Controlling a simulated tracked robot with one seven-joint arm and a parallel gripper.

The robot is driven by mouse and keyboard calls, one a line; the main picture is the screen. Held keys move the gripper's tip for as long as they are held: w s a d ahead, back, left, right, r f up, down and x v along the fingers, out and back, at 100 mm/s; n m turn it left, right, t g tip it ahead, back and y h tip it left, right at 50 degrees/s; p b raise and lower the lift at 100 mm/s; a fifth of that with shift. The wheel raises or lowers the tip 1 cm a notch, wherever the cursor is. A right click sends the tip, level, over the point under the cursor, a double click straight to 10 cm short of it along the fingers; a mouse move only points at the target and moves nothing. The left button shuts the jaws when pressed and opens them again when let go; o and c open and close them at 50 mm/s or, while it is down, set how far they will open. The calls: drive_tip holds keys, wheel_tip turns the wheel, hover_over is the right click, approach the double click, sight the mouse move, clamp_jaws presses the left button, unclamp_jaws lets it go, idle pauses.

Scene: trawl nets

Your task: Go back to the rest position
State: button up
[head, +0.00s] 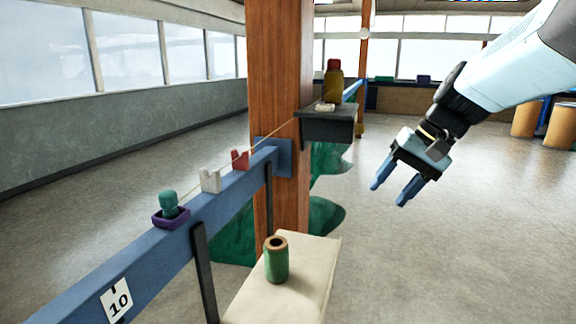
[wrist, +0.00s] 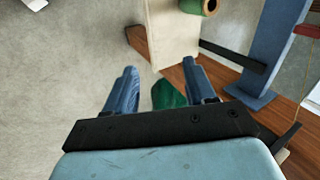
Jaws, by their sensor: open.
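My gripper (head: 391,192) is open and empty, held in the air on the right of the head view, right of the wooden post. Its two blue fingers point down and to the left, and they also show spread apart in the wrist view (wrist: 160,92). Nothing is between the fingers, though a dark green patch shows on the floor beyond them. A green spool (head: 276,260) stands upright on a cream shelf (head: 310,262), well to the left of and apart from my gripper. The spool is partly visible at the top of the wrist view.
A blue rail (head: 215,205) carries a teal knob in a purple holder (head: 170,212), a white clip (head: 210,180) and a red clip (head: 240,160). A wooden post (head: 277,90) stands mid-left. A dark shelf (head: 328,128) holds a bottle (head: 333,82).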

drive_tip(key=s+d+f+n+t+h, duration=0.2)
drive_tip(key=s+h, duration=0.3)
drive_tip(key=s, duration=0.4)
drive_tip(key=shift+s+d+n+t, duration=0.35)
drive_tip(key=shift+d+t, duration=0.2)
drive_tip(key=shift+t, duration=0.35)
